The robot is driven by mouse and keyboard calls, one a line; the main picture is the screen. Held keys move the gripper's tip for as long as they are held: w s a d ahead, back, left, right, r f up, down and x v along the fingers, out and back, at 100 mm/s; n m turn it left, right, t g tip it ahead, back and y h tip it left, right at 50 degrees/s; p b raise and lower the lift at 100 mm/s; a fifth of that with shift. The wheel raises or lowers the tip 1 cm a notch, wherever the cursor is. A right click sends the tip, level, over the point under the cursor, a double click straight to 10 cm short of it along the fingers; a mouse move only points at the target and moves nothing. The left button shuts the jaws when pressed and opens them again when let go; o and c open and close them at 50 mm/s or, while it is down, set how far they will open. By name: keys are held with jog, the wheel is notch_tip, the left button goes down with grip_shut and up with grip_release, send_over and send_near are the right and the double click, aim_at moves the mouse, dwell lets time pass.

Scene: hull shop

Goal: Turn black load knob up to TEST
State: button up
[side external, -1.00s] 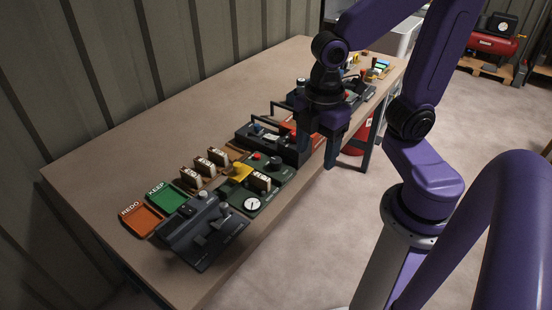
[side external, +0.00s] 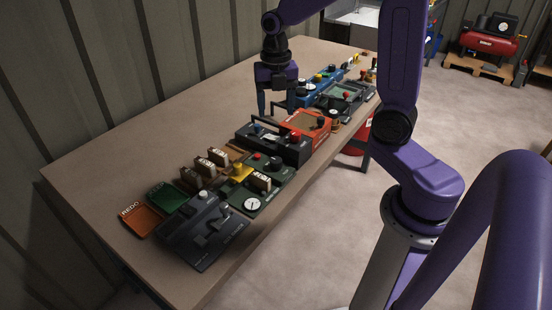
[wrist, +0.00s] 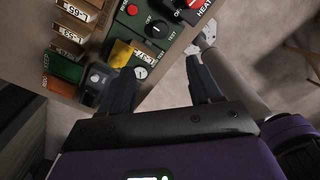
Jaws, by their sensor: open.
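A green panel (wrist: 137,30) carries a black knob (wrist: 155,28), with OFF and TEST lettering around it in the wrist view. I cannot tell which mark the knob points to. In the side view the green panel (side external: 240,189) sits near the table's front edge, with its black knob (side external: 274,163) on top. My gripper (side external: 277,103) is open and empty over the rear part of the table, apart from the panel. In the wrist view my gripper's fingers (wrist: 162,68) are spread apart, with nothing between them.
A red button (wrist: 132,9) and a round gauge (side external: 251,204) are on the panel. Labelled blocks (side external: 210,164) stand behind it. Green (side external: 168,196) and orange (side external: 141,219) trays and a dark grey device (side external: 200,225) lie left. A black-handled unit (side external: 275,140) stands right.

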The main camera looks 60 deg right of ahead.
aim_at(276, 160)
notch_tip(276, 160, down, 17)
jog(key=shift+f, duration=0.2)
dwell(0.6)
jog(key=c, duration=1)
